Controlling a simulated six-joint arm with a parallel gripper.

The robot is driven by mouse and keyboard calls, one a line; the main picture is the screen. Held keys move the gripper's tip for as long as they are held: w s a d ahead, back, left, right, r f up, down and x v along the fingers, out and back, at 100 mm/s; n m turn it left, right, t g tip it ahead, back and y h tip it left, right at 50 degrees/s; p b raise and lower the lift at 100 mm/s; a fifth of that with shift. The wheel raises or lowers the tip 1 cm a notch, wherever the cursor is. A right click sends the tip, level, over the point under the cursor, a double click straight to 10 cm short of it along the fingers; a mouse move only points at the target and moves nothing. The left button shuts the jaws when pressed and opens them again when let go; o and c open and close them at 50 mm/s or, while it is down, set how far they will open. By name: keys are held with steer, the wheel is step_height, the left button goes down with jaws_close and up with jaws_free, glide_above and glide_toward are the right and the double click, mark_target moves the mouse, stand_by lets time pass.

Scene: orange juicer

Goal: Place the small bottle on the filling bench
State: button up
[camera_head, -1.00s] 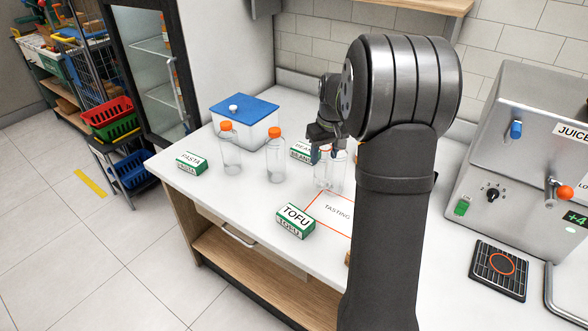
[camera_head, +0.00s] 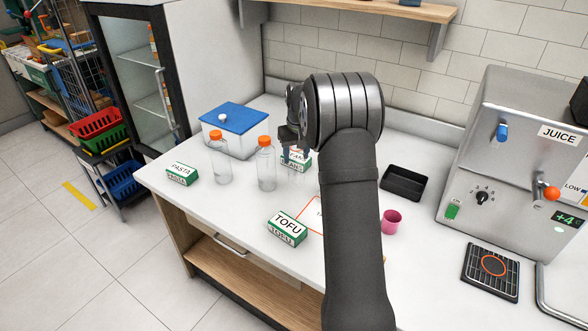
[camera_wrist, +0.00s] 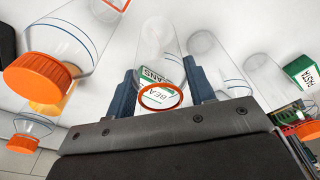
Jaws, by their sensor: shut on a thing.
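My gripper (camera_wrist: 163,88) shows in the wrist view with its two blue fingers on either side of a clear, uncapped bottle (camera_wrist: 157,50) with an orange ring at its mouth. A green and white label shows through it. In the head view my gripper (camera_head: 290,135) is over the back of the white counter (camera_head: 240,205), partly behind my arm. The held bottle is mostly hidden there, and I cannot tell its height above the counter. Two clear bottles with orange caps, a left one (camera_head: 221,165) and a right one (camera_head: 266,168), stand upright to the left of my gripper.
A beans box (camera_head: 298,162) is just below my gripper. A blue-lidded container (camera_head: 235,130) stands behind the capped bottles. A pasta box (camera_head: 181,174), tofu box (camera_head: 287,228), pink cup (camera_head: 391,222), black tray (camera_head: 404,182) and juicer (camera_head: 515,160) are around. My arm covers part of the tasting outline.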

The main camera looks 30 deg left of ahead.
mark_target(296, 167)
steer(key=shift+f, duration=2.8)
steer(key=o, duration=1.2)
steer(key=r, duration=0.7)
steer(key=d+r, duration=0.1)
steer(key=r, duration=0.3)
steer(key=shift+s+r, duration=0.15)
steer(key=shift+s, duration=0.25)
steer(key=shift+d+r, duration=0.1)
steer(key=shift+r, duration=0.35)
steer(key=shift+c, duration=1.2)
